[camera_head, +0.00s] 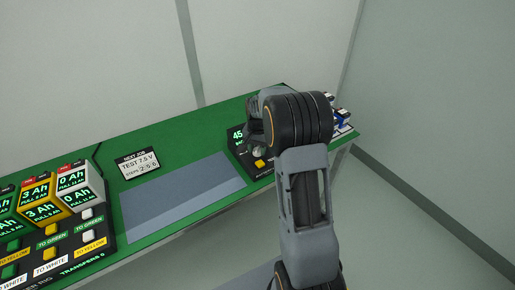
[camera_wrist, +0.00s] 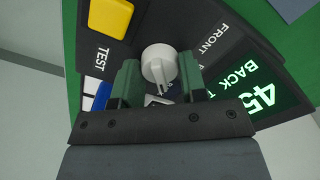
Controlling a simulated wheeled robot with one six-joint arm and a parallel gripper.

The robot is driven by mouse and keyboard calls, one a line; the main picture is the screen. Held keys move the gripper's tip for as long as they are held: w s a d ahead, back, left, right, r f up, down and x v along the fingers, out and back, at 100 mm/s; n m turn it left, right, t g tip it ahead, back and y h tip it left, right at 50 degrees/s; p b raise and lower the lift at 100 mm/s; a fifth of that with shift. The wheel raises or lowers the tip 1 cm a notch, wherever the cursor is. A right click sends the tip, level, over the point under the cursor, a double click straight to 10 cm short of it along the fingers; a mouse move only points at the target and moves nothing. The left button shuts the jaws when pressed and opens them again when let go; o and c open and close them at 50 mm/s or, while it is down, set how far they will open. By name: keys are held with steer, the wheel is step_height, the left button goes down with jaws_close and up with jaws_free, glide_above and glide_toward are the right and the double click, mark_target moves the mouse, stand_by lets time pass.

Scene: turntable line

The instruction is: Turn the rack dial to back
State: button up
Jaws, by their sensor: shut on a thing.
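The rack dial (camera_wrist: 162,62) is a pale grey knob on a black panel in the wrist view, with the words FRONT (camera_wrist: 208,36) and BACK (camera_wrist: 233,78) to its right. My gripper (camera_wrist: 159,72) has its two green fingers on either side of the knob and is shut on it. Which label the knob points to cannot be told clearly. A lit display (camera_wrist: 263,97) beside BACK reads 45. In the head view my arm covers most of this panel, and the fingers on the dial are hidden.
A yellow button (camera_wrist: 110,16) marked TEST sits near the dial; it also shows in the head view (camera_head: 259,163). On the green table (camera_head: 165,135) stand a test card (camera_head: 139,163) and, at left, a panel with battery blocks (camera_head: 68,187) and several buttons. A grey strip (camera_head: 180,195) lies between.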

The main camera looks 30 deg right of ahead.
mark_target(258, 148)
steer(key=o, duration=0.9)
steer(key=shift+o, duration=0.2)
step_height(258, 148, up, 14)
steer(key=shift+p, duration=0.3)
steer(key=shift+f, duration=0.1)
